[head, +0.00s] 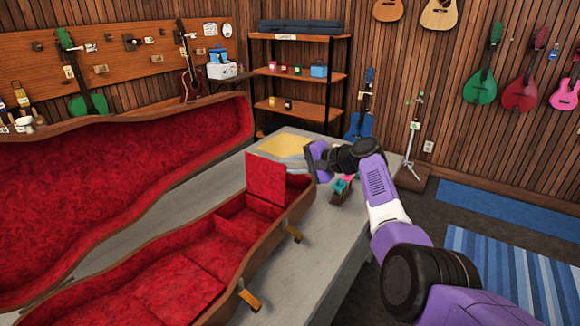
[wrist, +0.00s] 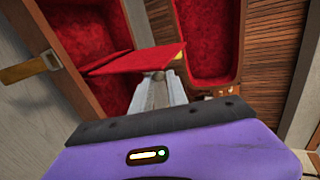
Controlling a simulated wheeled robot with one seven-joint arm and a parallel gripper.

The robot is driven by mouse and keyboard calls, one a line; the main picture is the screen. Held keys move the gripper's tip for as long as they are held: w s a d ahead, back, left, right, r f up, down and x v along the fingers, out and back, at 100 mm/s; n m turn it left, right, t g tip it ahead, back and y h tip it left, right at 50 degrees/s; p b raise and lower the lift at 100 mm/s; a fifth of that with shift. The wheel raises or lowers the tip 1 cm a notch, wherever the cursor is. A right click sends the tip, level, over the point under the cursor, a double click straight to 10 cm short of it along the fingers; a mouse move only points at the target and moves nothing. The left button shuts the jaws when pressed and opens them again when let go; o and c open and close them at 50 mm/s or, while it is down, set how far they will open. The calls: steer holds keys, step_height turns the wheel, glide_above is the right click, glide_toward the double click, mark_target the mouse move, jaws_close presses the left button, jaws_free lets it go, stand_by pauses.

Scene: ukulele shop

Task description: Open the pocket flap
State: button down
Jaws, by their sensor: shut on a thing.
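The pocket flap (head: 265,178) is a red plush panel standing up from the open instrument case (head: 272,243), over a red-lined compartment near its far narrow end. My gripper (wrist: 158,77) is shut on the edge of the flap. In the head view the purple hand (head: 319,152) is just right of the flap, by the case's end, and the fingertips are not clear there. The case's red-lined lid (head: 120,175) is swung open to the left.
The case lies on a grey table (head: 330,260). Amber latches (head: 249,299) stick out on its near side. A small brown stand with pink and teal items (head: 342,190) is below my wrist. A yellow sheet (head: 284,145) lies beyond the case. A shelf (head: 298,70) stands behind.

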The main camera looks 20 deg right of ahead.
steer(key=c, duration=1.3)
jaws_free()
steer(key=shift+c, duration=0.2)
steer(key=v, duration=0.7)
steer(key=shift+s+d+r, duration=0.2)
steer(key=shift+s, duration=0.1)
steer(key=shift+w, duration=0.1)
